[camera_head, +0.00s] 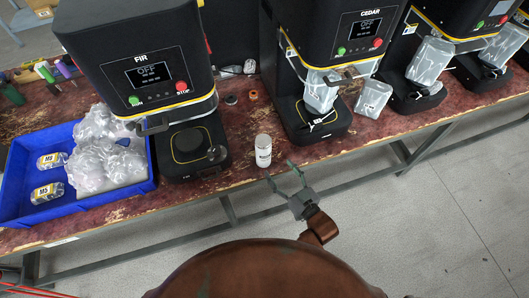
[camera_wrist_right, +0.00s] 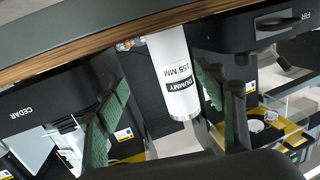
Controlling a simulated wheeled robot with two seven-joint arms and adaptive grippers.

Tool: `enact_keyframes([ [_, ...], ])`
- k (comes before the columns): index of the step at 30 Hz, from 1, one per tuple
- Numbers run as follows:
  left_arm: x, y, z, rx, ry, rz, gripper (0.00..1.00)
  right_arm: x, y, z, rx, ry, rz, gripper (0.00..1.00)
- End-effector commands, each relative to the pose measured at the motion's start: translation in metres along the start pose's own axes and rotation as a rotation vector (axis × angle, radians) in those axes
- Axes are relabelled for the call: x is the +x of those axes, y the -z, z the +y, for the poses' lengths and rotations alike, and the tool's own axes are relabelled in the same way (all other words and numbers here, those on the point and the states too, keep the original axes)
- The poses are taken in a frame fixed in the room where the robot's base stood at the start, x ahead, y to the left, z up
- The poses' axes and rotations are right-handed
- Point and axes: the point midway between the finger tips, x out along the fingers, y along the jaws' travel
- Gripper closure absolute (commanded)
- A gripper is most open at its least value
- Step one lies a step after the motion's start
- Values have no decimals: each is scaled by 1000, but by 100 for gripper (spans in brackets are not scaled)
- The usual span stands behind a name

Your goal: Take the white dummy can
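The white dummy can (camera_head: 263,152) stands upright near the front edge of the bench, between the FIR and CEDAR machines. In the right wrist view the can (camera_wrist_right: 172,58) shows a label reading "DUMMY 155 MM". My right gripper (camera_head: 283,174) is open and empty, just in front of the bench edge and a little right of the can in the head view. In the right wrist view its green-padded fingers (camera_wrist_right: 155,105) are spread, with the can lying between their directions. I cannot tell whether either finger touches it. My left gripper is not in view.
The FIR machine (camera_head: 135,50) stands left of the can and the CEDAR machine (camera_head: 335,30) right of it.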

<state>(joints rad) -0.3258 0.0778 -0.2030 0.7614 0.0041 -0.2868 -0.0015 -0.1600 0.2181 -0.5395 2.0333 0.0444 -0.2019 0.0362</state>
Motion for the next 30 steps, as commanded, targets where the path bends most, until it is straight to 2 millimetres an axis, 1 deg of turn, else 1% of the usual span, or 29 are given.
enact_keyframes([
  [1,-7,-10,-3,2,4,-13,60,4,20,-4,-13,12,26,37],
  [3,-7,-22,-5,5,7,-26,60,7,30,-8,-22,25,52,37],
  [6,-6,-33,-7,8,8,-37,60,12,38,-11,-27,35,76,37],
  [8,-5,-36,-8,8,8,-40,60,16,39,-12,-28,37,81,37],
  [17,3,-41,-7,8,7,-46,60,48,39,-15,-26,36,80,37],
  [21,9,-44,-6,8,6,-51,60,70,39,-18,-25,36,80,37],
  [24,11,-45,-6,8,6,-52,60,81,40,-18,-26,35,80,37],
  [27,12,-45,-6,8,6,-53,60,87,41,-18,-26,34,79,37],
  [30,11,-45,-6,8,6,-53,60,88,42,-18,-26,34,78,37],
])
